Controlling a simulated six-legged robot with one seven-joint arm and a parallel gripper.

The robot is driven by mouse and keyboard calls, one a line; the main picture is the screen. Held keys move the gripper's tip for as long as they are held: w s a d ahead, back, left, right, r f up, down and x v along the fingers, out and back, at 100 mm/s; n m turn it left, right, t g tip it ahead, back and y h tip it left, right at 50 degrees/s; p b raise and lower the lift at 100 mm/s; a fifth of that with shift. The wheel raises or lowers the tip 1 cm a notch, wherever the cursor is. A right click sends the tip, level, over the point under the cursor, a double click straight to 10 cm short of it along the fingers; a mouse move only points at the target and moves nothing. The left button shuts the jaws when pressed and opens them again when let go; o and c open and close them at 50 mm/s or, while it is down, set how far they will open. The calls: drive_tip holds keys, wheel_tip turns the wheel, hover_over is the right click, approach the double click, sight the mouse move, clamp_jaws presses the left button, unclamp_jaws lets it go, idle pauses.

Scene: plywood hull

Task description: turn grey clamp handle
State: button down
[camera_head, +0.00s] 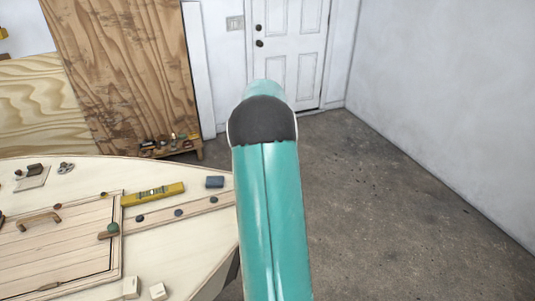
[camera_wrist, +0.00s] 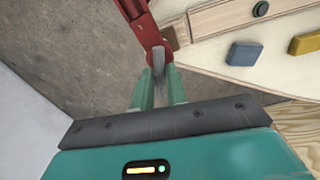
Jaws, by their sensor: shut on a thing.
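In the wrist view, my gripper (camera_wrist: 159,88) is shut on a grey clamp handle (camera_wrist: 158,60), which shows as a narrow grey strip between the two green fingers. A red clamp (camera_wrist: 142,24) joins the far end of the handle and reaches toward the top left. It sits at the edge of the pale plywood hull (camera_wrist: 270,72). In the head view, my own green arm fills the middle, and neither the clamp nor my gripper can be seen there.
On the hull top (camera_head: 190,235) are a yellow level (camera_head: 153,194), a blue block (camera_head: 214,182), a wooden hatch (camera_head: 60,250) and small pale blocks (camera_head: 131,287). Open concrete floor (camera_head: 390,190) lies to the right, with a white door (camera_head: 288,45) behind.

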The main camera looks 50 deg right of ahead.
drive_tip(key=n, duration=0.5)
drive_tip(key=shift+s+f+n, duration=0.15)
drive_tip(key=shift+f+n, duration=0.05)
drive_tip(key=shift+n, duration=0.1)
idle(0.4)
drive_tip(key=c, duration=1.3)
unclamp_jaws()
drive_tip(key=shift+r, duration=0.15)
wheel_tip(320, 180, up, 14)
drive_tip(key=shift+s+f, duration=0.1)
